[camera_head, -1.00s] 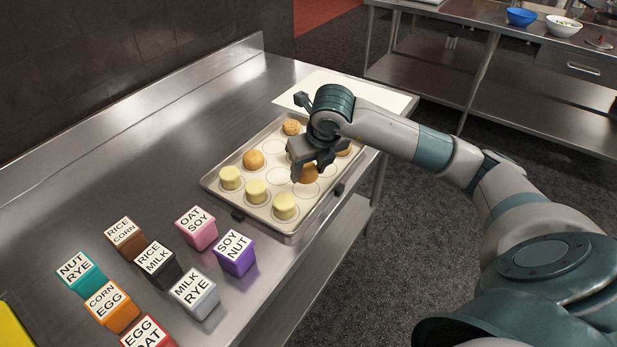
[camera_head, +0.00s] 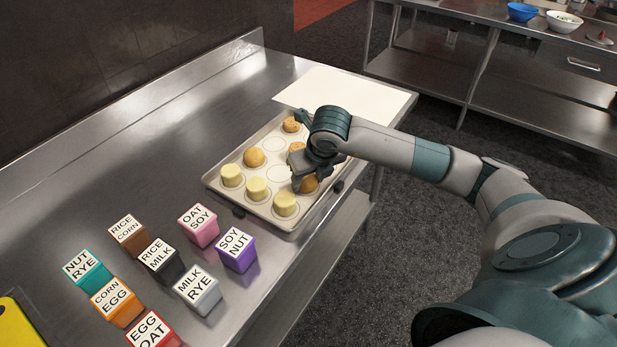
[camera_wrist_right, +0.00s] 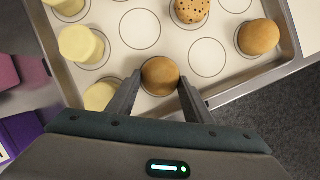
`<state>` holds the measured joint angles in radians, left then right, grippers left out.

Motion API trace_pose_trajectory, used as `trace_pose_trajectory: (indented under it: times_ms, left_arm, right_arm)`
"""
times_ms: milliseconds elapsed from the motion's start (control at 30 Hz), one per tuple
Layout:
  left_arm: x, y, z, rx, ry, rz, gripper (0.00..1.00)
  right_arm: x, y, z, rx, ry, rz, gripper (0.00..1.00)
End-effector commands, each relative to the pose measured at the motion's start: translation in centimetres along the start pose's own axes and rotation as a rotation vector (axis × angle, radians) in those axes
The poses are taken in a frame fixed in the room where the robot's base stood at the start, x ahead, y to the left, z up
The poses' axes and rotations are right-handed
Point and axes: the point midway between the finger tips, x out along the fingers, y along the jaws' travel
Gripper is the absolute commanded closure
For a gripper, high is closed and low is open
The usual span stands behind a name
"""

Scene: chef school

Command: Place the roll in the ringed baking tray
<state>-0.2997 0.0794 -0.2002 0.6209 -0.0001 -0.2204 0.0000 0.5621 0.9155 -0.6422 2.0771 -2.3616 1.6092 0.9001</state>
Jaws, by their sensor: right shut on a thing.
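The baking tray (camera_head: 222,189) lies on the steel counter, its pale liner printed with rings. My right gripper (camera_wrist_right: 158,88) is shut on a smooth brown roll (camera_wrist_right: 160,76), low over the tray's near right side. The roll also shows under the gripper in the head view (camera_head: 308,184); I cannot tell whether it touches the liner. Another smooth brown roll (camera_head: 254,158) sits in a ring at the left. Several pale yellow pieces (camera_head: 285,204) stand along the near left side. My left gripper is not in view.
Several labelled coloured blocks, such as a purple one (camera_head: 236,251), stand on the counter nearer than the tray. A white sheet (camera_head: 340,92) lies beyond it. Empty rings (camera_wrist_right: 140,29) are in the tray's middle. A wall borders the counter at left; open floor is at right.

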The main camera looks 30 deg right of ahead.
Motion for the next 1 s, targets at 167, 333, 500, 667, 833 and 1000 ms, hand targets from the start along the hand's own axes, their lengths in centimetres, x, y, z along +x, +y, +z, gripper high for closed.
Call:
trace_pose_trajectory:
  times_ms: [167,333,500,667,833,1000]
  left_arm:
    - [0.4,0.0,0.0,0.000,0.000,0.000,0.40]
    - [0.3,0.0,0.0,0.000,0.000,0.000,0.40]
    - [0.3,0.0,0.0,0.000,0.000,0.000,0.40]
    - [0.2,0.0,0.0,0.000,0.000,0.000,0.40]
    - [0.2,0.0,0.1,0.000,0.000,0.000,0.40]
    - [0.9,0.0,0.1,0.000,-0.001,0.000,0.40]
  right_arm:
    - [0.3,0.0,-0.1,0.000,-0.001,0.001,0.76]
    - [0.2,0.0,-0.1,0.000,0.000,0.000,0.35]
    - [0.2,0.0,-0.1,0.000,0.000,0.001,0.35]
    - [0.1,0.0,0.0,0.000,0.000,0.001,0.35]
    - [-0.5,0.0,0.1,0.000,-0.003,0.001,0.35]
    - [-2.6,0.1,0.0,-0.001,-0.004,0.002,0.35]
